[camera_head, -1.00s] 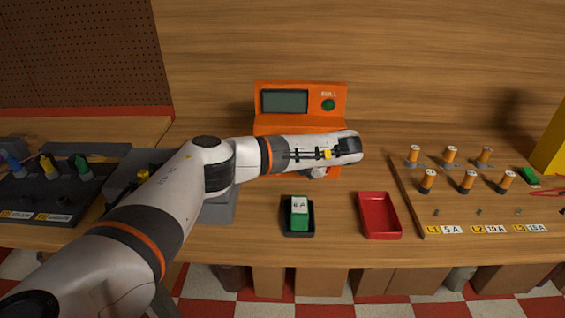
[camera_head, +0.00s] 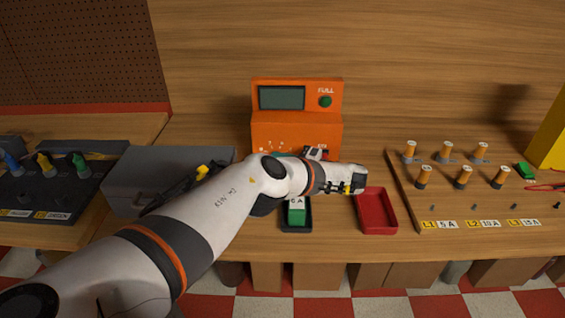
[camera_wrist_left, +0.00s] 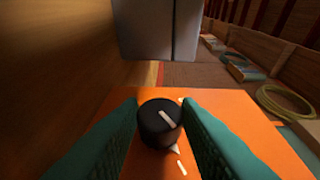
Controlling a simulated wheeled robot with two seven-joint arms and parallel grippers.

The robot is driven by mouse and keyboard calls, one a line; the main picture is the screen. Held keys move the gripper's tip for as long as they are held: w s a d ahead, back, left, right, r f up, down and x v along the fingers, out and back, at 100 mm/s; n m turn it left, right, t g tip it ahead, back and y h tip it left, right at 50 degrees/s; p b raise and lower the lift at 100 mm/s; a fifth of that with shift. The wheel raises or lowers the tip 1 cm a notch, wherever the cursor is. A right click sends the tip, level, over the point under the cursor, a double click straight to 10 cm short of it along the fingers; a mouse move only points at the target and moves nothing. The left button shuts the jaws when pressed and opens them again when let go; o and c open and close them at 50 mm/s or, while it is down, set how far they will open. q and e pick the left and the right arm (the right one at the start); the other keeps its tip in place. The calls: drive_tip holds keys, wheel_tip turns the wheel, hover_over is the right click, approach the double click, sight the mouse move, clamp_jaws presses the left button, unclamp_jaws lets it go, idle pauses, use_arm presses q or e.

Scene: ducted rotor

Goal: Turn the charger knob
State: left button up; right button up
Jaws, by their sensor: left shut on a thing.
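The orange charger (camera_head: 297,128) stands at the back of the bench, with a dark screen and a green round light or button beside the word FULL. Its black knob (camera_wrist_left: 158,124), with a white pointer line, sits on the orange face in the left wrist view. My left gripper (camera_wrist_left: 160,112) has its two green fingers on either side of the knob, shut on it. The pointer slants from upper left to lower right in that view. In the head view my own arm hides the knob and most of the gripper. My right gripper is not in view.
A small black tray (camera_head: 296,227) holds a green and white block, partly behind my arm. A red tray (camera_head: 377,213) is to its right. A board with several orange cylinders (camera_head: 463,177) lies further right. A grey box (camera_head: 150,170) stands left of the charger.

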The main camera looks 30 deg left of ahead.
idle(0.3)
use_arm(q)
drive_tip(key=o, duration=1)
drive_tip(key=shift+c, duration=0.2)
drive_tip(key=shift+d, duration=0.1)
drive_tip(key=d, duration=0.2)
drive_tip(key=d+b, duration=0.1)
drive_tip(key=d, duration=0.1)
drive_tip(key=w+d, duration=0.1)
drive_tip(key=d, duration=0.1)
drive_tip(key=shift+b, duration=0.35)
drive_tip(key=shift+w+d+r, duration=0.1)
drive_tip(key=shift+d, duration=0.45)
drive_tip(key=shift+r, duration=0.15)
